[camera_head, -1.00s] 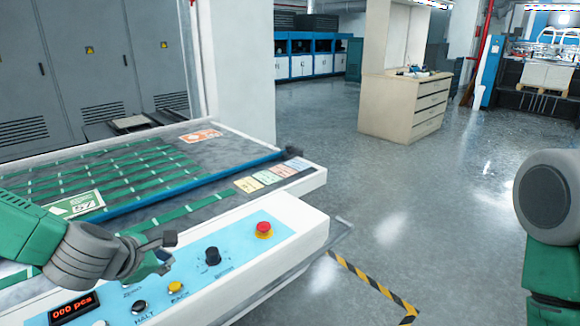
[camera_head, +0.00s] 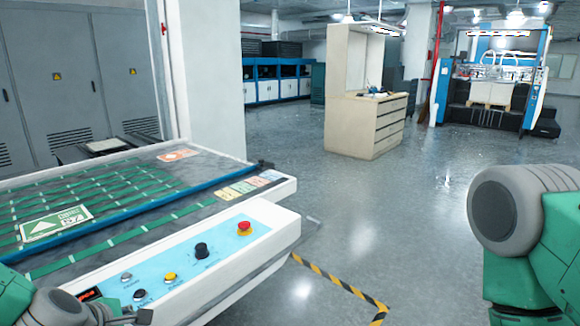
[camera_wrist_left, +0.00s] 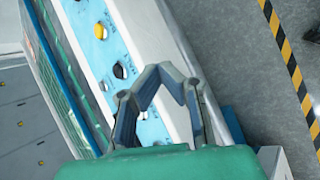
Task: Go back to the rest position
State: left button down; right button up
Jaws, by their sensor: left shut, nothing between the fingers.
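My left gripper (camera_head: 128,316) is at the lower left of the head view, beside the near edge of the control panel (camera_head: 190,262). In the left wrist view my left gripper (camera_wrist_left: 160,72) has its fingertips together with nothing between them, above the white side of the machine. My right arm shows as a grey joint and green links at the right edge of the head view; its gripper is out of view.
The panel bears a red button (camera_head: 244,228), a black knob (camera_head: 201,250) and a yellow button (camera_head: 170,276). A yellow-black floor stripe (camera_head: 345,287) runs right of the machine. A wooden cabinet (camera_head: 365,125) stands farther back. The floor between is clear.

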pick_arm(q)
jog(key=s+d+f+m+g+b, duration=0.1)
jog(key=s+f+m+g, duration=0.2)
jog(key=s+f+m, duration=0.7)
jog(key=s+f+m+g+b, duration=0.1)
jog(key=s+f+m+g, duration=0.3)
jog(key=s+f+m, duration=0.6)
jog(key=s+m, duration=0.3)
jog(key=s, duration=0.4)
jog(key=shift+s+d+f+g+y, duration=0.2)
jog(key=shift+d+g+y, duration=0.1)
jog(key=shift+d+y, duration=0.1)
